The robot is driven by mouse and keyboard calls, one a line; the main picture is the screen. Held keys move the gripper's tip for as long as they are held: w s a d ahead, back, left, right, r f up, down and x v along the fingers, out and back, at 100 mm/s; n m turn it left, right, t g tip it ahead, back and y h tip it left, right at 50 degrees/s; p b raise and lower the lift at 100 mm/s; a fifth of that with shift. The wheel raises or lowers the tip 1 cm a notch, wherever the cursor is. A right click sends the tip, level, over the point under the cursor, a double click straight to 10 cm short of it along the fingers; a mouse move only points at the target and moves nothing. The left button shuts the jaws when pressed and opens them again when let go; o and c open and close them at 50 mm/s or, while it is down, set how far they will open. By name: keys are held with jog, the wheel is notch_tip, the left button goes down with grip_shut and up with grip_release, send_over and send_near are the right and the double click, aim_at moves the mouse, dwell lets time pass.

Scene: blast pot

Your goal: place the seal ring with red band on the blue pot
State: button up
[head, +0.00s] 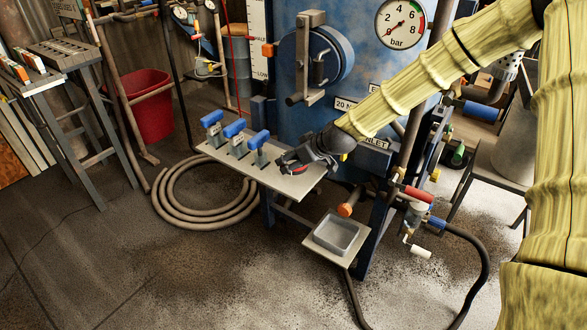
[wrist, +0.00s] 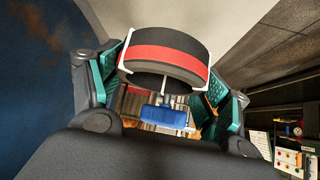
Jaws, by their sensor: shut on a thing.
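The seal ring with red band (wrist: 166,57) is black with a red stripe around its outer side. It sits between the teal pads of my gripper (wrist: 170,68), which is shut on it. In the head view my gripper (head: 303,163) is over the right part of a metal shelf on the front of the blue pot (head: 372,92). The ring (head: 294,170) shows small and dark there, partly hidden by the fingers. I cannot tell whether it touches the shelf. The pot has a round hatch and a pressure gauge.
The metal shelf (head: 291,186) carries blue-handled pieces (head: 235,130) left of my gripper. One blue handle (wrist: 162,115) shows below the ring in the wrist view. A grey tray (head: 337,235) stands lower right. A coiled hose (head: 200,200) lies on the floor, left.

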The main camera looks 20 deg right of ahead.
jog(key=shift+f+b, duration=0.35)
jog(key=shift+f, duration=1.4)
jog(key=shift+f, duration=0.15)
jog(key=o, duration=1.1)
